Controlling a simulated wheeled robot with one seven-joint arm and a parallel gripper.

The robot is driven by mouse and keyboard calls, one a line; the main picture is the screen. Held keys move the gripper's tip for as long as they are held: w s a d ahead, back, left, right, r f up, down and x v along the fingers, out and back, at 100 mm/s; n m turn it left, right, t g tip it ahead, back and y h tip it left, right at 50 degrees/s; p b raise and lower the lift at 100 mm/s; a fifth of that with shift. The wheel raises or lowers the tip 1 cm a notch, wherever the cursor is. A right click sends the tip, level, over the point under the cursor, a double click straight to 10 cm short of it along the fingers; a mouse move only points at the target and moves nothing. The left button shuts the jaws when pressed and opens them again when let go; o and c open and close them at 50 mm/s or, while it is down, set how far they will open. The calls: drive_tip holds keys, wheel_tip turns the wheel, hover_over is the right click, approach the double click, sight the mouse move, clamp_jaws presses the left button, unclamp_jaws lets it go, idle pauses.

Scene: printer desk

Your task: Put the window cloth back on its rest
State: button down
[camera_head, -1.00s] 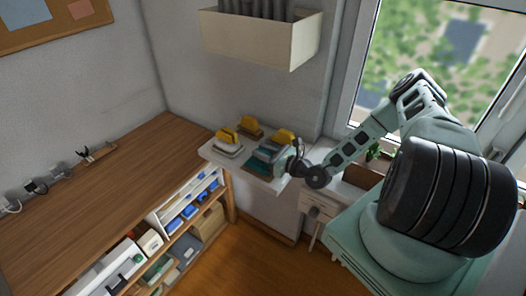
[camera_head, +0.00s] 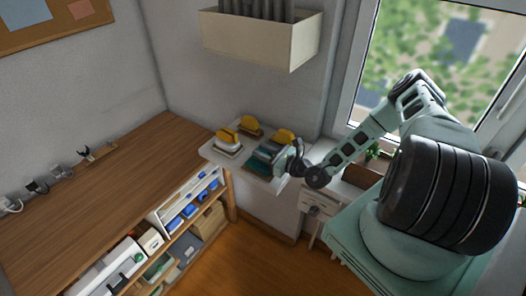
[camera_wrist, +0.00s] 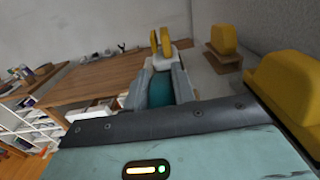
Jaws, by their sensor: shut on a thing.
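The teal window cloth (camera_wrist: 160,90) sits between the two fingers of my gripper (camera_wrist: 158,84) in the wrist view, and the gripper is shut on it. In the head view the teal cloth (camera_head: 263,157) shows low over the right part of a small white shelf (camera_head: 219,157), with my gripper (camera_head: 277,158) at its right side. I cannot tell whether the cloth touches the shelf. I cannot make out which spot is its rest; the gripper and cloth hide part of the shelf.
Yellow-topped items stand on the shelf: one on a white body (camera_head: 228,141), one at the back (camera_head: 251,127), and one close to my gripper (camera_head: 284,136). A cream box (camera_head: 260,38) hangs above. A wooden desk (camera_head: 110,190) lies left.

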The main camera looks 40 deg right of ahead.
drive_tip(key=shift+f, duration=0.2)
drive_tip(key=c, duration=1.1)
unclamp_jaws()
drive_tip(key=shift+s, duration=0.1)
drive_tip(key=shift+b+v, duration=2.85)
drive_tip(key=shift+v, duration=5.75)
